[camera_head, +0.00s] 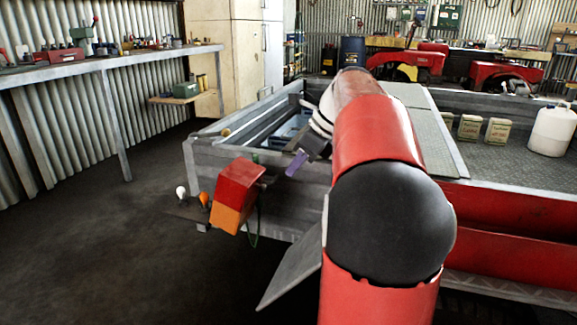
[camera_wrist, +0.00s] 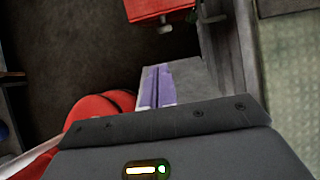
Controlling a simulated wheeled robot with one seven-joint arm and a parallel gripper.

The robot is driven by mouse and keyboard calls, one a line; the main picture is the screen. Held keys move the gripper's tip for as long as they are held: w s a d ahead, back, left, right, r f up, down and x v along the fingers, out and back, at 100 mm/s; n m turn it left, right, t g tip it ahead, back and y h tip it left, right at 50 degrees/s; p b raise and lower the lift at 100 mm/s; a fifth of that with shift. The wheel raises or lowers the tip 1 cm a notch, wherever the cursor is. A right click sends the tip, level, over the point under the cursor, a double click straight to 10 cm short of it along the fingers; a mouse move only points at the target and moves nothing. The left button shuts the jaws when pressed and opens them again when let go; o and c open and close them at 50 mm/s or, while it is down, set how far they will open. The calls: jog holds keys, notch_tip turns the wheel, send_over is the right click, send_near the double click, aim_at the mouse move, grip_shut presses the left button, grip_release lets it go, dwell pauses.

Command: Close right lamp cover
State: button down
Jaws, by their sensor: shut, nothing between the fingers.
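The right lamp cover (camera_head: 238,192), a red and orange box, stands swung open at the near corner of the trailer. Beside it, a white bulb (camera_head: 181,191) and an orange bulb (camera_head: 204,199) are exposed on the lamp base (camera_head: 186,209). My gripper (camera_head: 293,165) has purple fingers that are shut and empty. It is just right of the cover, apart from it, near the trailer's end wall. In the wrist view, the shut fingers (camera_wrist: 157,86) show below a red part (camera_wrist: 155,8) that looks like the cover. The cover's hinge is not clear.
The grey metal trailer (camera_head: 222,150) lies around and behind my gripper, with a blue crate (camera_head: 290,132) inside. A slanted metal plate (camera_head: 293,268) stands below my arm. A workbench (camera_head: 100,64) runs along the left wall. The floor left of the lamp is clear.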

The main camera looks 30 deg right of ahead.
aim_at(241, 198)
jog(key=w+a+f+b, duration=0.1)
jog(key=w+a+f, duration=0.3)
jog(key=w, duration=0.1)
jog(key=shift+w+a+f, duration=0.25)
jog(key=shift+w+a, duration=0.05)
jog(key=shift+w, duration=0.1)
jog(key=shift+r, duration=0.1)
